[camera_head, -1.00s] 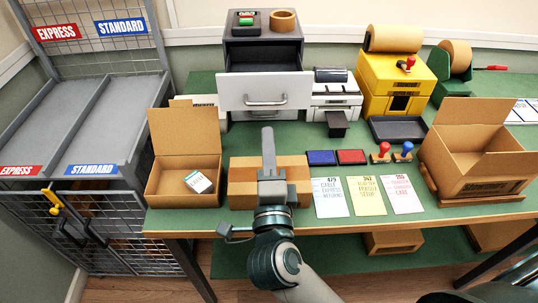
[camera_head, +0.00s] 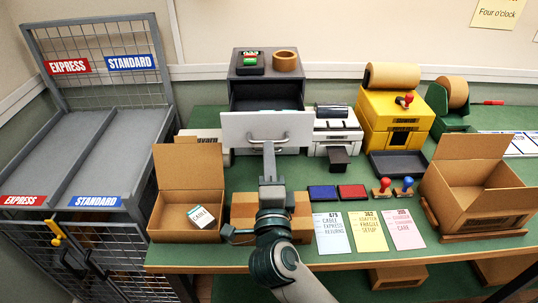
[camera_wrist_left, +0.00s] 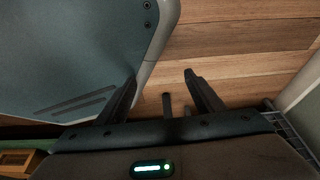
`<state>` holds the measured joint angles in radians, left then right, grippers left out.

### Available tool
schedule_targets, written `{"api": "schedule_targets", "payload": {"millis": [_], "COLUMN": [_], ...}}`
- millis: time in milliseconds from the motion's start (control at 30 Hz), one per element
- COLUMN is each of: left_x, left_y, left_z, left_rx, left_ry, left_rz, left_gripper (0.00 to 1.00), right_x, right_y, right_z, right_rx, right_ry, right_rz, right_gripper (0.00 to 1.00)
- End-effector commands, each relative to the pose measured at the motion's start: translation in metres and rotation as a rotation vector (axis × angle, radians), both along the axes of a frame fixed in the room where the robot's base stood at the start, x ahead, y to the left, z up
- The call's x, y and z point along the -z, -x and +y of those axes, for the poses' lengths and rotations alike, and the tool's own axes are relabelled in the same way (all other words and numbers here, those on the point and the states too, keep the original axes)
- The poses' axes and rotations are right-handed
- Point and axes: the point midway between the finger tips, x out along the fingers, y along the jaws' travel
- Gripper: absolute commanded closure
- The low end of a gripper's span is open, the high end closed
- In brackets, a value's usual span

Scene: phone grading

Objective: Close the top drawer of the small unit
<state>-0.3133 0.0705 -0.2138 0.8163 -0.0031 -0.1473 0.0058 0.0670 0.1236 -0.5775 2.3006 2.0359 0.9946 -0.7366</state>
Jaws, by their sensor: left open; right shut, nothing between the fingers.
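The small grey unit (camera_head: 238,72) stands at the back of the bench. Its top drawer (camera_head: 240,130) is pulled out, with a white front, a bar handle (camera_head: 284,137) and a dark interior visible. My right gripper (camera_head: 268,147) is shut and empty, its tip at the handle in the middle of the drawer front; I cannot tell whether it touches. It hides part of the handle. My left gripper (camera_wrist_left: 163,86) is open and empty in the left wrist view, above the wooden floor.
A black device with a green top (camera_head: 250,62) and a tape roll (camera_head: 285,61) sit on the unit. An open carton (camera_head: 172,214) with a small white box (camera_head: 201,216) is left of my right arm. A white printer (camera_head: 336,125) stands close right of the drawer.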

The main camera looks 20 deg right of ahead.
Motion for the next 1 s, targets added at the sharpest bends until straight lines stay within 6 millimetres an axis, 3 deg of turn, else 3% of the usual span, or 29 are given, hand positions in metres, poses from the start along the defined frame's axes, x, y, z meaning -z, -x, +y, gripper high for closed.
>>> {"api": "schedule_targets", "payload": {"millis": [200,300,533,800,1000], "left_x": [-0.004,0.002,-0.002,-0.022,-0.028], "left_y": [0.011,0.050,0.112,0.109,0.108], "left_z": [0.004,0.018,0.042,0.041,0.041], "left_rx": [0.000,-0.005,-0.010,-0.010,-0.010], "left_ry": [-0.008,-0.032,-0.075,-0.073,-0.072], "left_rz": [0.029,0.111,0.259,0.251,0.249], "left_gripper": [0.38,0.38,0.38,0.38,0.38], "right_x": [-0.002,-0.004,-0.005,-0.004,-0.002], "right_y": [-0.012,-0.024,-0.065,-0.124,-0.155], "right_z": [-0.004,-0.007,-0.019,-0.036,-0.045], "right_rx": [0.001,0.000,0.002,0.001,0.001], "right_ry": [0.002,0.002,0.004,0.002,0.001], "right_rz": [0.000,0.000,0.001,0.000,0.000], "right_gripper": [1.00,1.00,1.00,1.00,1.00]}}
